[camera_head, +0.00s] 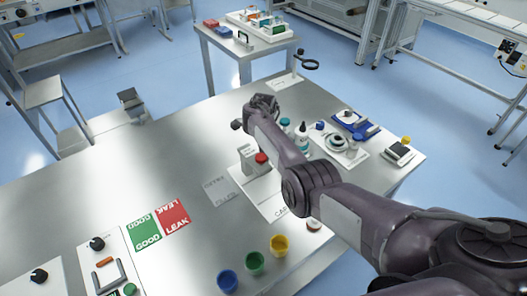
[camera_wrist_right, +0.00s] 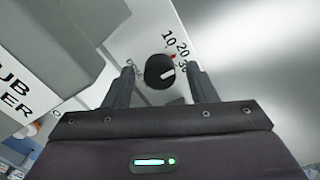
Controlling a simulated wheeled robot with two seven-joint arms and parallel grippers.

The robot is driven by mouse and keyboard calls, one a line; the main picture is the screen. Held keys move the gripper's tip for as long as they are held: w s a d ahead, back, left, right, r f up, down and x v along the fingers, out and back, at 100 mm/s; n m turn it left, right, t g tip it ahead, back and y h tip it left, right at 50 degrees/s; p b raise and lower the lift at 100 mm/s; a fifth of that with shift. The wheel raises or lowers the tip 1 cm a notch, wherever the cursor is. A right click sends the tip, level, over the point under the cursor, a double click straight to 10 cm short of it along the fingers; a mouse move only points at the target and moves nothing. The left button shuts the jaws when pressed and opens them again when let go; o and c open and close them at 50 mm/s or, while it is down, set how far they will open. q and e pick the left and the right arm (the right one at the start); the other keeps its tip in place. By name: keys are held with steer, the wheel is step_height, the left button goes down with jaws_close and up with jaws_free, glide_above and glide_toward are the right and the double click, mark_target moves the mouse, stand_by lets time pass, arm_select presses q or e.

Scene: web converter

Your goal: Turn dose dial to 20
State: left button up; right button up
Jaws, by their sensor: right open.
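The dose dial (camera_wrist_right: 156,72) is a round black knob with a short white line in the right wrist view. The line slants to the right, toward the side of the lowest number, which is partly covered and looks like 30. The numbers 10 and 20 (camera_wrist_right: 182,47) and a small red mark stand above and right of the knob. My right gripper (camera_wrist_right: 165,78) is open, with one finger on each side of the knob. I cannot tell whether the fingers touch it. In the head view my right gripper (camera_head: 257,113) is over the middle of the table; the dial cannot be made out there.
A white box (camera_head: 247,153) and a red cap (camera_head: 261,158) stand close below my right gripper. Bottles and small devices crowd the table's right side. Blue, green and yellow cups (camera_head: 280,243) stand at the front. The table (camera_head: 165,150) is bare at the left of the gripper.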

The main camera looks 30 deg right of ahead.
step_height(320, 180, up, 8)
steer(key=shift+f+p, duration=0.1)
steer(key=shift+p, duration=0.35)
stand_by(0.3)
